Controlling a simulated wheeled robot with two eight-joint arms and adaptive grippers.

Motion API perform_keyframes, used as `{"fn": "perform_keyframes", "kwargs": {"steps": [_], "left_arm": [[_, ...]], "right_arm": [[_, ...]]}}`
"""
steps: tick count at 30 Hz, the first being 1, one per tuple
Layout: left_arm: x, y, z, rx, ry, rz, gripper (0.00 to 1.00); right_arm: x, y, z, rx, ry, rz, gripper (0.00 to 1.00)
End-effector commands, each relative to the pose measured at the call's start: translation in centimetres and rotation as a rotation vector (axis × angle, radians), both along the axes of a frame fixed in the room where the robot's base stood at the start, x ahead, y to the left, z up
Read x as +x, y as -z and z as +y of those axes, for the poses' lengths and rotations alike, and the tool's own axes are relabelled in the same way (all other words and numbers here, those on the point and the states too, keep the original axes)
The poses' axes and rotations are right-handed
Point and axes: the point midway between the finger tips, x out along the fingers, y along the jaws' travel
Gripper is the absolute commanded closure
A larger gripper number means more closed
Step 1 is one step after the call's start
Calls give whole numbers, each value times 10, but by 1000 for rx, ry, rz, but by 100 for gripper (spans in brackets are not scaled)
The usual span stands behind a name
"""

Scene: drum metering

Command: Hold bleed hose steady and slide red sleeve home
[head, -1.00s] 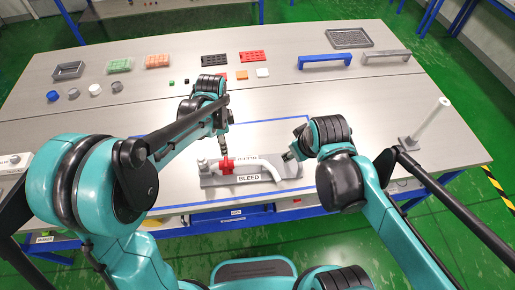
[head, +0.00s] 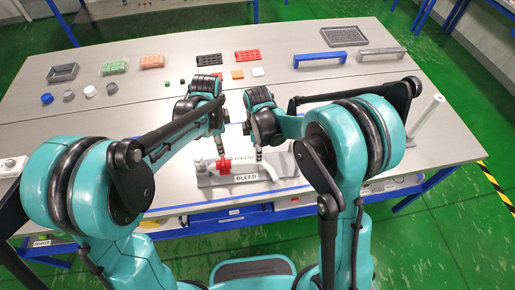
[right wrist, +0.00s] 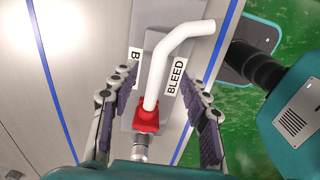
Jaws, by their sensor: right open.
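The white bleed hose (head: 266,168) bends out of the red sleeve (head: 223,165) on a grey block labelled BLEED. In the right wrist view, the hose (right wrist: 161,70) runs up from the red sleeve (right wrist: 146,118), which sits beside a grey metal fitting (right wrist: 140,148). My right gripper (head: 258,155) is over the hose. Its fingers (right wrist: 160,85) are open on either side of the hose, with gaps on both sides. My left gripper (head: 220,148) is just behind the red sleeve in the head view. Its fingers are too small to judge.
The grey block (head: 205,180) lies within blue lines at the table's front. A white post (head: 427,112) stands at the right. Blue (head: 321,60) and grey (head: 380,52) handles, trays and small caps lie farther back. The middle of the table is mostly clear.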

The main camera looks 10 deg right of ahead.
Motion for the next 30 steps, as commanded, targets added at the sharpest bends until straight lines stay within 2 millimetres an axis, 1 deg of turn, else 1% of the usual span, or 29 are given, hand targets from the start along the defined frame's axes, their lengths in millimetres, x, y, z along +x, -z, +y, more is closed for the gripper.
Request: {"fn": "perform_keyframes", "kwargs": {"steps": [5,12,15,19,26,27,29,30], "left_arm": [[0,0,0,0,0,0,66],[0,0,0,0,0,0,66],[0,0,0,0,0,0,66],[0,0,0,0,0,0,66],[0,0,0,0,0,0,66],[0,0,0,0,0,0,66],[0,0,0,0,0,0,66],[0,0,0,0,0,0,66]], "right_arm": [[0,22,1,-1,-6,3,53],[1,59,0,0,-4,2,53],[1,69,0,0,-4,1,53],[0,76,0,0,-4,1,53],[0,77,0,0,-4,1,53],[0,77,0,0,-4,1,56],[0,77,0,0,-4,1,72],[0,77,0,0,-4,1,82]]}}
